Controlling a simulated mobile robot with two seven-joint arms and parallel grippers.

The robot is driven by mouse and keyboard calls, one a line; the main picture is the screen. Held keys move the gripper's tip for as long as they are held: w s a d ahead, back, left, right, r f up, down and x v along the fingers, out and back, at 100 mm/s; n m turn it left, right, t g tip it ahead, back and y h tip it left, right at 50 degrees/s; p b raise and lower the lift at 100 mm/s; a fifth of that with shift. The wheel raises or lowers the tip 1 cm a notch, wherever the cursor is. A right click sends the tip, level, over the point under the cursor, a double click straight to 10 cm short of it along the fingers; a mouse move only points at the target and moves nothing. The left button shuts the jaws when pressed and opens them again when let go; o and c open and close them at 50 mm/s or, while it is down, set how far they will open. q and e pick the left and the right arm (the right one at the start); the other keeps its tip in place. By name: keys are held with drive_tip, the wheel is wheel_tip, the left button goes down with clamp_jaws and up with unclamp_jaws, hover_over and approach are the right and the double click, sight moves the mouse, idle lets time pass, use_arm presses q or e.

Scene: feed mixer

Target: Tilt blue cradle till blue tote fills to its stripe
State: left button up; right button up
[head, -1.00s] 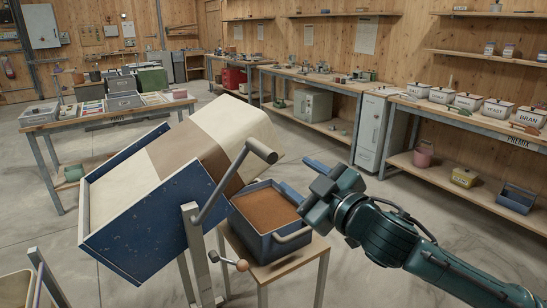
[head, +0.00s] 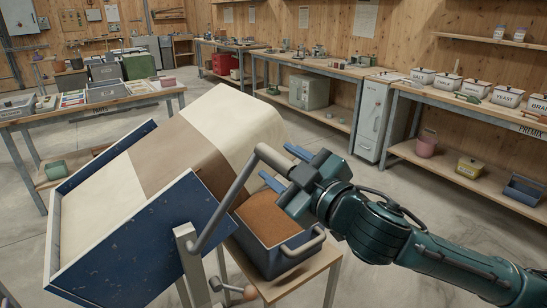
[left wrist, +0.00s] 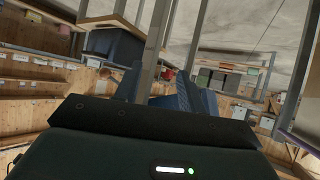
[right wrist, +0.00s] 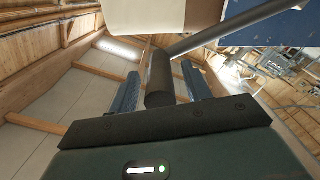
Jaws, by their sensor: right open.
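The blue cradle (head: 140,245) holds a large cream sack (head: 235,125) with a brown band, tilted towards the tote. The blue tote (head: 285,262) stands on a small wooden stand beside it, with brown feed (head: 268,217) below its rim. I cannot make out its stripe. The cradle's grey bar handle (head: 232,195) ends in a cylindrical grip, which shows in the right wrist view (right wrist: 159,80) between my right fingers. My right gripper (head: 282,168) is open around that grip. My left gripper (left wrist: 158,88) shows only in the left wrist view, fingers apart, with nothing visibly held.
A parts table (head: 95,105) stands behind the cradle at the left. The premix bench (head: 455,108) with labelled bins runs along the right wall, with a pink bucket (head: 427,144) on its lower shelf. The concrete floor between is clear.

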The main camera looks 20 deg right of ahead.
drive_tip(key=shift+w, duration=0.1)
drive_tip(key=shift+c, duration=0.6)
clamp_jaws()
